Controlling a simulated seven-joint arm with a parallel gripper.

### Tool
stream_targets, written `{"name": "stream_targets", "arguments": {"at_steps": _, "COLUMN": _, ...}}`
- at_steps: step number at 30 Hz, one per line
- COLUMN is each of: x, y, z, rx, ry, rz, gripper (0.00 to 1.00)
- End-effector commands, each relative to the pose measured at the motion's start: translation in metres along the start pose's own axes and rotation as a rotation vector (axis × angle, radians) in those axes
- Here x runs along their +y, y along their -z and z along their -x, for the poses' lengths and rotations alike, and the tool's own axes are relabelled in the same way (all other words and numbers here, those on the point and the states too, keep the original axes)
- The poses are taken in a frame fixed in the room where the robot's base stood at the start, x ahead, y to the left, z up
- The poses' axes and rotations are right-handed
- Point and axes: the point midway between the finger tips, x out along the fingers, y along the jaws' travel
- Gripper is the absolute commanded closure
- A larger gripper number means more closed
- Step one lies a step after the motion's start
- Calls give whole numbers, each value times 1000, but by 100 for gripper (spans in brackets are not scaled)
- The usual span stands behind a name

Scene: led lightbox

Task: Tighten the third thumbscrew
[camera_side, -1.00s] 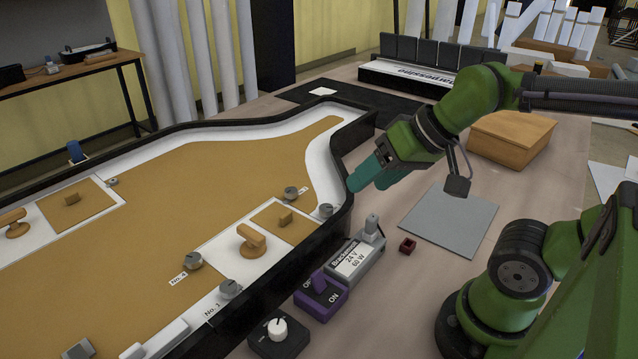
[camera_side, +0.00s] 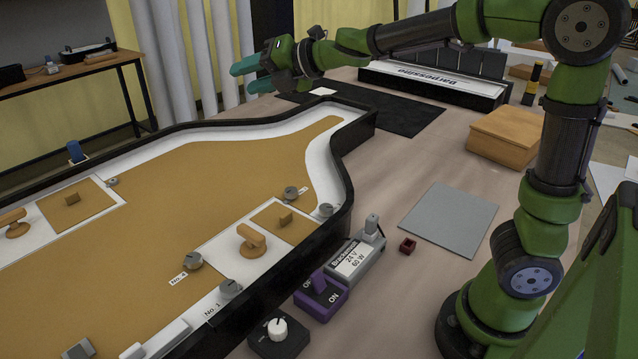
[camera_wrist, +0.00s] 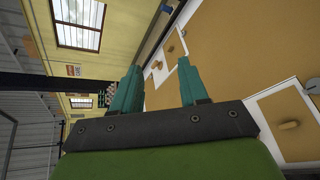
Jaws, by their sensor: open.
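The lightbox (camera_side: 345,165) is a large black-rimmed tray with a white inside and a tan panel (camera_side: 150,220). A small grey fitting (camera_side: 112,181) sits on the far side. My gripper (camera_side: 250,75) has teal fingers, open and empty, raised high beyond the lightbox's far rim. In the wrist view the fingers (camera_wrist: 160,68) are apart with nothing between them.
A Bracksson power box (camera_side: 355,262), a purple switch (camera_side: 320,295) and a black dial box (camera_side: 278,330) stand along the near rim. A grey mat (camera_side: 450,220), a small red block (camera_side: 408,246) and a wooden box (camera_side: 505,137) lie right. Wooden knobs (camera_side: 252,240) stand on the lightbox.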

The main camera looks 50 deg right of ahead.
Motion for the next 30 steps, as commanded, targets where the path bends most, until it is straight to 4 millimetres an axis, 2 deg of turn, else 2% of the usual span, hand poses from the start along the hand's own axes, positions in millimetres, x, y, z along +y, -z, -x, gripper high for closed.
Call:
{"name": "stream_targets", "arguments": {"at_steps": 1, "x": -1, "y": 16, "z": -10, "rx": 105, "ry": 1, "rz": 231, "gripper": 56}}
{"name": "stream_targets", "arguments": {"at_steps": 2, "x": -4, "y": 26, "z": -14, "rx": 177, "ry": 1, "rz": 374, "gripper": 56}}
{"name": "stream_targets", "arguments": {"at_steps": 5, "x": -28, "y": 57, "z": -14, "rx": 440, "ry": 12, "rz": 826, "gripper": 56}}
{"name": "stream_targets", "arguments": {"at_steps": 6, "x": -43, "y": 65, "z": -9, "rx": 557, "ry": 20, "rz": 992, "gripper": 56}}
{"name": "stream_targets", "arguments": {"at_steps": 8, "x": -66, "y": 71, "z": 4, "rx": 736, "ry": 32, "rz": 1213, "gripper": 56}}
{"name": "stream_targets", "arguments": {"at_steps": 9, "x": -82, "y": 71, "z": 16, "rx": 856, "ry": 40, "rz": 1339, "gripper": 56}}
{"name": "stream_targets", "arguments": {"at_steps": 12, "x": -111, "y": 62, "z": 48, "rx": 1120, "ry": 45, "rz": 1566, "gripper": 56}}
{"name": "stream_targets", "arguments": {"at_steps": 15, "x": -126, "y": 54, "z": 76, "rx": 1314, "ry": 22, "rz": 1694, "gripper": 56}}
{"name": "stream_targets", "arguments": {"at_steps": 19, "x": -134, "y": 54, "z": 92, "rx": 1441, "ry": -29, "rz": 1752, "gripper": 56}}
{"name": "stream_targets", "arguments": {"at_steps": 25, "x": -149, "y": 65, "z": 87, "rx": 1455, "ry": -50, "rz": 1762, "gripper": 56}}
{"name": "stream_targets", "arguments": {"at_steps": 30, "x": -177, "y": 83, "z": 76, "rx": 1455, "ry": -48, "rz": 1758, "gripper": 56}}
